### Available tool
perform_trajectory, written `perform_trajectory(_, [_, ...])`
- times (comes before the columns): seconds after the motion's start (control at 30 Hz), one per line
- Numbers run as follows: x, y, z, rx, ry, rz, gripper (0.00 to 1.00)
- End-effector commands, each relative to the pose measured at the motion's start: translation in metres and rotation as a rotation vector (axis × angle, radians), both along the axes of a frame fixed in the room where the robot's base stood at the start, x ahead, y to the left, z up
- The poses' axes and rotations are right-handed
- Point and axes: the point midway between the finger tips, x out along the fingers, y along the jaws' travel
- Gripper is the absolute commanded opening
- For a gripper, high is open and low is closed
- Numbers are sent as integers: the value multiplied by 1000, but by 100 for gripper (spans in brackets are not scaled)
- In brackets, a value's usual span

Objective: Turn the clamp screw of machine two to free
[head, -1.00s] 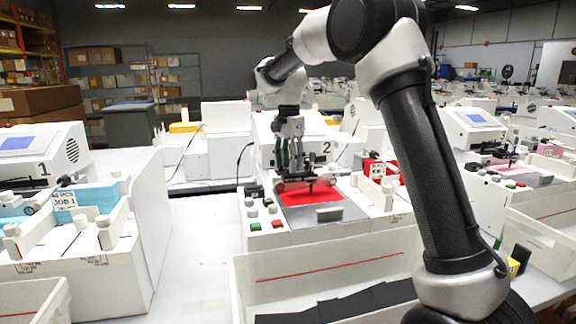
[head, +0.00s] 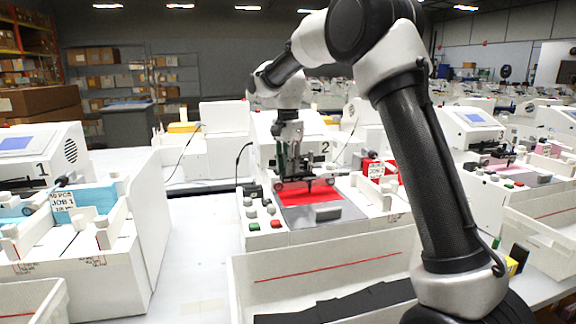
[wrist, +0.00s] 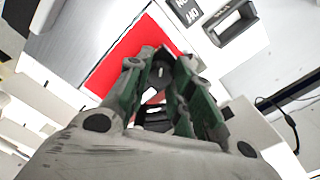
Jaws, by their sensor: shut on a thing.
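Machine two (head: 325,147) is a white plotter marked 2, with a red sheet (head: 318,194) on its bed. My gripper (head: 293,180) points down over the bed's back left part. In the wrist view its green-sided fingers (wrist: 163,68) are closed around a dark round knob with a light slot, which looks like the clamp screw (wrist: 161,74). The red sheet (wrist: 118,60) lies beside and below the fingers. In the head view the fingers hide the screw, and I cannot read its setting.
An open white bin (head: 330,272) with dark sheets stands in front. Machine one (head: 42,160), with a blue sheet, is at the left, across a bare strip of table (head: 190,245). Another plotter (head: 475,130) stands at the right.

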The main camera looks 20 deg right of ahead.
Motion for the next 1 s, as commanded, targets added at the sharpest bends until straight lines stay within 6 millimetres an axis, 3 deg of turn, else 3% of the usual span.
perform_trajectory(0.27, [0, 0, 0, -1, -1, 159, 0])
perform_trajectory(1.0, [0, 0, 0, 0, -1, 854, 0])
